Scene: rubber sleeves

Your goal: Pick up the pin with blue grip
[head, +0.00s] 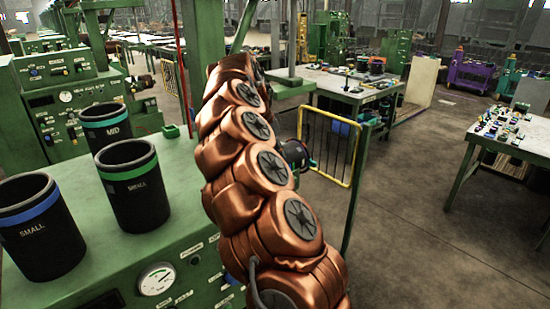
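I cannot make out a pin with blue grip; small items on the far tables are too small to tell apart. My gripper does not show. My copper-coloured arm fills the middle of the head view, rising from the bottom edge. A dark round part (293,155) with a green ring shows just right of the arm; I cannot tell what it is. A black sleeve marked SMALL with a blue band (45,240) stands on the green machine top (190,190) at left. Another SMALL sleeve with a green band (135,195) and a MID sleeve (108,133) stand behind it.
A table with several small items (480,138) stands at right. Another worktable (325,80) stands at back centre, with a yellow barrier (352,165) in front. A purple cart (475,75) is far right. The floor (430,240) at right is clear.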

